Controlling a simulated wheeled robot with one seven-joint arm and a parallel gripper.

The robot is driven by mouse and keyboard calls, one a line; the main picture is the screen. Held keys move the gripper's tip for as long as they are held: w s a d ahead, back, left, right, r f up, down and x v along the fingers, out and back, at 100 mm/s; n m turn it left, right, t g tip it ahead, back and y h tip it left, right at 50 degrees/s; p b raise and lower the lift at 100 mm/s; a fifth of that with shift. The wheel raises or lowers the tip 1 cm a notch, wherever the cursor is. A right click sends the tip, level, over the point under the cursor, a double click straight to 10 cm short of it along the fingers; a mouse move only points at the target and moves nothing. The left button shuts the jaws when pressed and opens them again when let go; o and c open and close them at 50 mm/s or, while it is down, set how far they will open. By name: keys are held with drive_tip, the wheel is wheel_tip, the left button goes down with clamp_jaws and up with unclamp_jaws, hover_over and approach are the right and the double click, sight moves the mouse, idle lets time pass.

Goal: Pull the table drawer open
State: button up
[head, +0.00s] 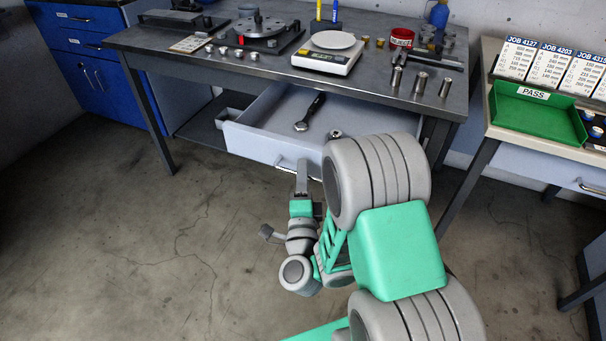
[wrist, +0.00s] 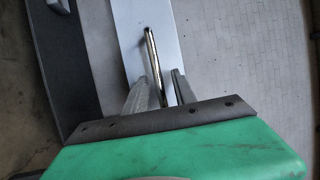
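The light grey table drawer (head: 262,146) under the dark workbench is pulled out, with its inside showing. Its metal bar handle (head: 281,163) is on the front face. In the wrist view the handle (wrist: 152,50) runs down between my two fingers. The exact contact is partly hidden. My arm hides the drawer's right part.
The workbench (head: 200,62) carries a rotor fixture (head: 259,30), a scale (head: 327,58), metal cylinders (head: 420,82) and a red cup (head: 402,37). A blue cabinet (head: 92,75) stands at left. A side table with a green tray (head: 540,118) stands at right. The floor at left is clear.

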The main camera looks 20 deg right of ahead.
drive_tip(key=v, duration=0.7)
drive_tip(key=shift+s, duration=0.4)
drive_tip(key=shift+a, duration=0.1)
